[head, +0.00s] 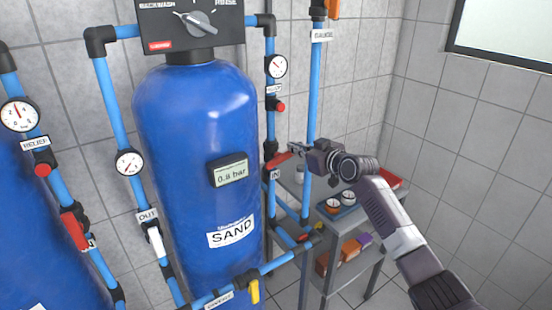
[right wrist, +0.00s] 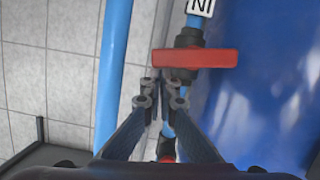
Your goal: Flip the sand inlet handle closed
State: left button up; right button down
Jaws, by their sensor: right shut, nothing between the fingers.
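The sand inlet handle (head: 279,160) is a red lever on the blue pipe right of the SAND tank (head: 190,130), just above the IN label (head: 275,175). In the right wrist view the red handle (right wrist: 195,58) lies crosswise to its pipe, with the IN label (right wrist: 201,7) beyond it. My right gripper (head: 297,149) is at the handle's right end in the head view. In the right wrist view its fingertips (right wrist: 161,92) are together and empty, just short of the handle; I cannot tell whether they touch it. My left gripper is not in view.
Another vertical blue pipe (head: 314,100) runs close to my right gripper. A grey shelf cart (head: 335,222) with bowls and boxes stands below my right arm. A gauge (head: 277,67) and a small red valve (head: 277,106) sit above the handle.

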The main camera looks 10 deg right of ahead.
jog(key=shift+w+d+f+m+y+b, duration=0.15)
jog(key=shift+d+f+m+y+b, duration=0.15)
jog(key=shift+f+m+b, duration=0.35)
jog(key=shift+r, duration=0.15)
jog(key=v, duration=1.2)
jog(key=shift+d, duration=0.1)
dwell(0.5)
